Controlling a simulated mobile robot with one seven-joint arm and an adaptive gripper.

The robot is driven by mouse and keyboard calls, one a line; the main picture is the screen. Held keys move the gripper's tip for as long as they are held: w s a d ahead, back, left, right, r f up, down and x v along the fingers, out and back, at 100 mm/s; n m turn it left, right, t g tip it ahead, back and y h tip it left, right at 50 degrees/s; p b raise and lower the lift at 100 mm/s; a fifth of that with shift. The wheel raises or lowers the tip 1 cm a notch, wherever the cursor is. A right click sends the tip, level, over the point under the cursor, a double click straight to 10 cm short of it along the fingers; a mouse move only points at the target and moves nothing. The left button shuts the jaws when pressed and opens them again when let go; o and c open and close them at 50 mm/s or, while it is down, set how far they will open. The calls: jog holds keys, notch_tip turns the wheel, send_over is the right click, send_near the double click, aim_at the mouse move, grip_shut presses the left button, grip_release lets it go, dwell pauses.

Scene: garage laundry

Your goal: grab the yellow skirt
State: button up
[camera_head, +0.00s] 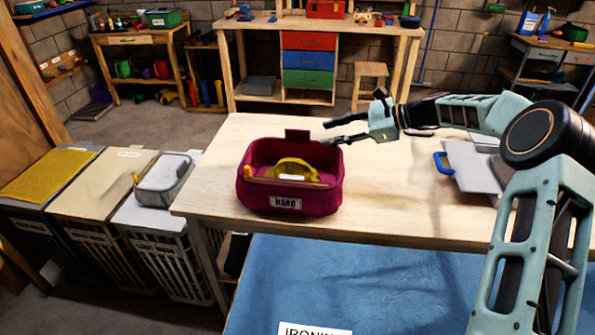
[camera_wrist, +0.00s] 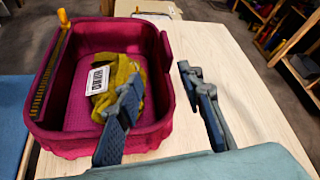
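A yellow cloth that looks like the skirt (camera_head: 291,165) lies bunched inside a magenta basket (camera_head: 292,201) labelled "HAND" on the wooden table. In the wrist view the yellow cloth (camera_wrist: 131,74) carries a white printed tag and rests on the basket floor. My gripper (camera_head: 350,127) is at the basket's right side, above the table. One finger overlaps the basket and part of the cloth, and the other appears beyond the right wall. I see no clear contact with the cloth.
The wooden table (camera_head: 400,200) is mostly bare right of the basket. Grey flat items with a blue handle (camera_head: 443,162) lie at its right. A blue ironing surface (camera_head: 380,285) is in front. Hampers (camera_head: 95,190) stand left, one with a yellow top (camera_head: 45,172), another with a grey basket (camera_head: 163,177).

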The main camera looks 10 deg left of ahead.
aim_at(307, 157)
jog(key=s+f+g, duration=0.1)
jog(key=s+d+m, duration=0.1)
jog(key=s, duration=0.1)
jog(key=s+d+f+m+g, duration=0.1)
jog(key=shift+s+f+g+y, duration=0.25)
jog(key=shift+f+g+y, duration=0.05)
jog(key=shift+y, duration=0.1)
jog(key=shift+s+a+f, duration=0.15)
jog(key=shift+a+f, duration=0.05)
jog(key=shift+a, duration=0.05)
jog(key=x, duration=0.4)
jog(key=shift+p+x, duration=0.3)
jog(key=shift+x, duration=2.7)
jog(key=shift+r, duration=0.15)
jog(key=shift+c, duration=0.2)
grip_shut()
